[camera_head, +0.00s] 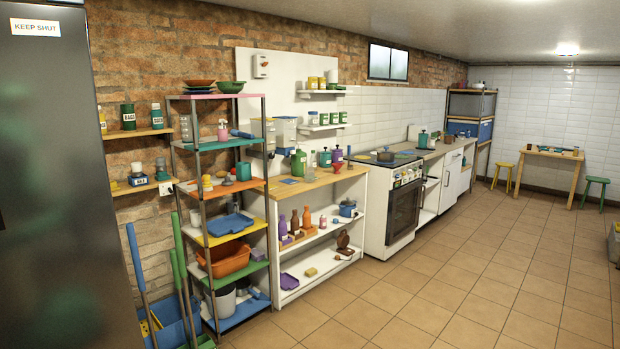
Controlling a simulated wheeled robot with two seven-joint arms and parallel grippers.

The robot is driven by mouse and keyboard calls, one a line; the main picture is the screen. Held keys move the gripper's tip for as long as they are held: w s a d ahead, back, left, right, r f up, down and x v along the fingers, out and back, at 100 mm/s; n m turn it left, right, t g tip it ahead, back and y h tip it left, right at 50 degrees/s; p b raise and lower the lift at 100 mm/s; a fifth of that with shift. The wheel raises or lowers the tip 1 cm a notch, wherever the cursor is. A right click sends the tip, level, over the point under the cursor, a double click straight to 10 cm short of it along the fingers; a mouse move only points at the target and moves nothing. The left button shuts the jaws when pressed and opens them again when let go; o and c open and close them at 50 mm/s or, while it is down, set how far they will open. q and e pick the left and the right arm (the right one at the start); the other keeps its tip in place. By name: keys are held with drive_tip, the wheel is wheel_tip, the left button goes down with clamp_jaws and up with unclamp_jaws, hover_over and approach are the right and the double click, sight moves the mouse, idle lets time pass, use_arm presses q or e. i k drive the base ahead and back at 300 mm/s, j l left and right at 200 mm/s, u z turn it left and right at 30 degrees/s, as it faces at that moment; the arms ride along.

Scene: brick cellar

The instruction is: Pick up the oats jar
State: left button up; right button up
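I cannot pick out the oats jar for certain, as most labels are too small to read. Small yellow-lidded jars (312,83) stand on the upper white wall shelf, and green-and-white jars (313,118) stand on the lower one. Neither of my grippers shows in this view.
A colourful metal rack (217,241) holds trays, an orange tub and bottles. Right of it are a wooden-topped white shelf unit (363,206), a stove (402,212) and a counter. A grey cabinet (60,190) blocks the left. The tiled floor (480,270) is open.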

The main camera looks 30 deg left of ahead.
sight(309, 175)
drive_tip(key=i+u, duration=0.2)
drive_tip(key=i, duration=2.2)
drive_tip(key=i+u, duration=0.1)
drive_tip(key=i, duration=0.4)
drive_tip(key=i+l+u, duration=0.1)
drive_tip(key=i, duration=0.4)
drive_tip(key=i+l+u, duration=0.15)
drive_tip(key=i, duration=0.35)
drive_tip(key=i+l+u, duration=0.1)
drive_tip(key=i, duration=0.4)
